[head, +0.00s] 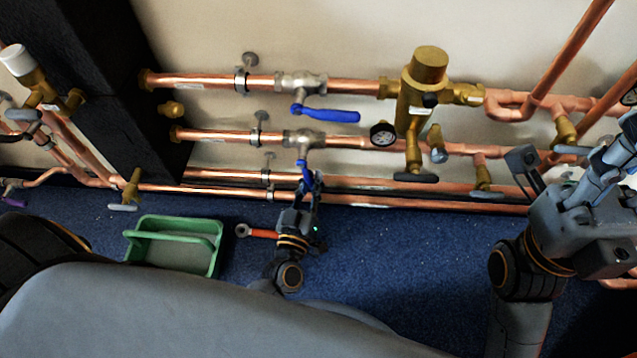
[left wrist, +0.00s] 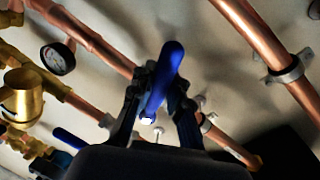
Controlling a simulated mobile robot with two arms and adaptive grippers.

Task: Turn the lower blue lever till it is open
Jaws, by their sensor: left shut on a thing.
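The lower blue lever (head: 304,170) hangs down from the silver valve (head: 304,139) on the second copper pipe, roughly across that pipe. My left gripper (head: 311,183) is at the lever's lower end, shut on it. In the left wrist view, the blue lever (left wrist: 166,72) stands between the two dark fingers of the left gripper (left wrist: 160,92), its rounded end sticking out past them. The fingers hide part of the lever in the head view. My right gripper (head: 562,165) is at the right, its fingers apart, away from the valves.
The upper blue lever (head: 330,115) lies along the top pipe, just above. A brass regulator (head: 425,80) and a gauge (head: 383,133) are to the right. A green crate (head: 172,222) and a red-handled tool (head: 262,233) lie on the blue floor. A black post (head: 105,90) stands left.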

